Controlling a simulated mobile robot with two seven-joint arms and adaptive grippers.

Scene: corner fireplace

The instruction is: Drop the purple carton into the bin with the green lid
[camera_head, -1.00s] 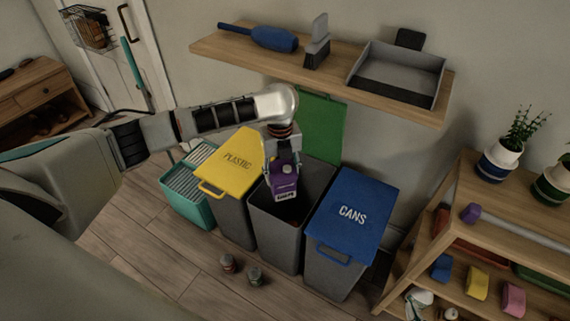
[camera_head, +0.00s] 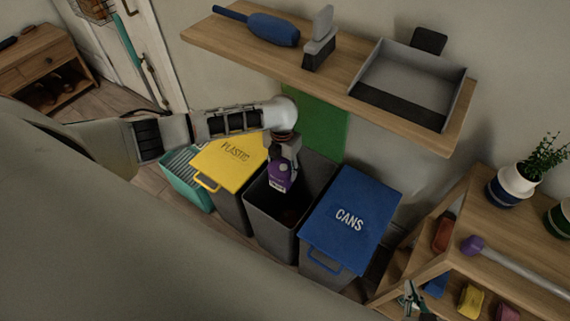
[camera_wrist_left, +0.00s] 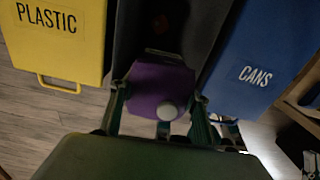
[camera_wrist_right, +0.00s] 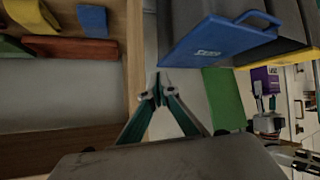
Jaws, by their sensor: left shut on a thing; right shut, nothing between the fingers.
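The purple carton (camera_head: 282,181) hangs over the mouth of the middle grey bin (camera_head: 270,221), whose green lid (camera_head: 318,128) stands raised behind it. My left gripper (camera_head: 283,160) is shut on the carton from above. In the left wrist view the carton (camera_wrist_left: 158,88), with its round cap toward me, sits between both fingers, and the dark bin opening (camera_wrist_left: 166,28) lies beyond it. The carton also shows in the right wrist view (camera_wrist_right: 265,80). My right gripper (camera_wrist_right: 160,80) is shut and empty; in the head view it (camera_head: 409,292) is beside the shelf unit at lower right.
The yellow-lidded plastic bin (camera_head: 231,162) stands left of the open bin, and the blue-lidded cans bin (camera_head: 347,220) right of it; both are closed. A wall shelf (camera_head: 330,80) juts out above them. A wooden shelf unit (camera_head: 527,237) stands at the right.

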